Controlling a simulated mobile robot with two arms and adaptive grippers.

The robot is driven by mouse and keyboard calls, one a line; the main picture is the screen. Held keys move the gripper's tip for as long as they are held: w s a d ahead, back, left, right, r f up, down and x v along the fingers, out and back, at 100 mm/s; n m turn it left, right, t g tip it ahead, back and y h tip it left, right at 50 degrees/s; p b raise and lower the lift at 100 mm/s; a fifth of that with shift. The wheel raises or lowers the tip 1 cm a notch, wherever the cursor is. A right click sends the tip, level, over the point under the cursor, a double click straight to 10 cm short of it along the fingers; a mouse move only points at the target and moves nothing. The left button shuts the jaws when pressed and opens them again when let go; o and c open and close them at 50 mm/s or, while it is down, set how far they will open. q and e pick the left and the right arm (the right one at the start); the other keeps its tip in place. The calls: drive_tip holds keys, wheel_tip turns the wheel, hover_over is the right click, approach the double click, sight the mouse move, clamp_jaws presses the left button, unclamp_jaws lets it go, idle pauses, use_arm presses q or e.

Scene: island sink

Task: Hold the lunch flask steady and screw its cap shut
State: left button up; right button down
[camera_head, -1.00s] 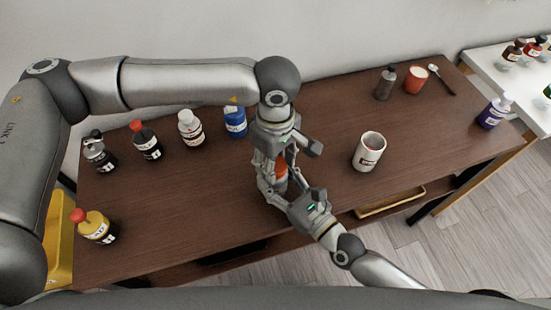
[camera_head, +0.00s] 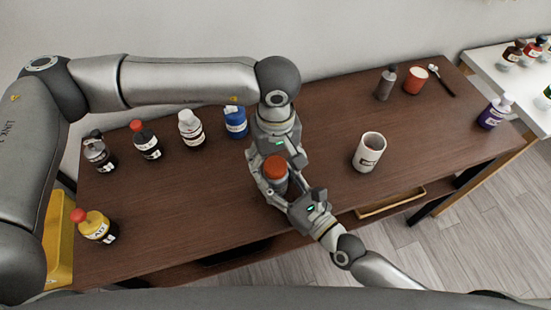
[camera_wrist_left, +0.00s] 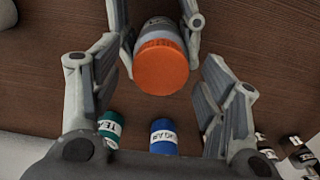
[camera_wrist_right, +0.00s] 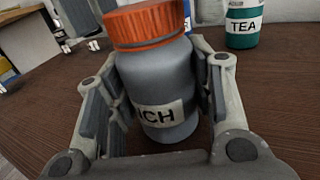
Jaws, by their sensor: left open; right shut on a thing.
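The lunch flask (camera_wrist_right: 158,85) is a grey bottle with a white label ending in "NCH", standing upright on the brown table. Its orange cap (camera_head: 275,165) sits on top; how tightly it is seated I cannot tell. My right gripper (camera_head: 284,190) is shut on the flask's body, with one finger on each side in the right wrist view. My left gripper (camera_wrist_left: 158,75) is open, its fingers spread on either side of the cap and apart from it. In the left wrist view the cap (camera_wrist_left: 161,67) faces the camera.
A blue sugar jar (camera_head: 236,122) and several bottles stand along the back left. A green tea jar (camera_wrist_right: 243,25) shows in the right wrist view. A yellow bottle (camera_head: 95,226) is at front left. The table between is clear.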

use_arm(q)
wheel_tip(320, 180, up, 12)
idle(0.5)
use_arm(e)
drive_tip(key=c, duration=0.6)
unclamp_jaws()
drive_tip(key=v, duration=1.2)
use_arm(q)
drive_tip(key=shift+s, duration=0.1)
use_arm(e)
drive_tip(key=shift+d, duration=0.15)
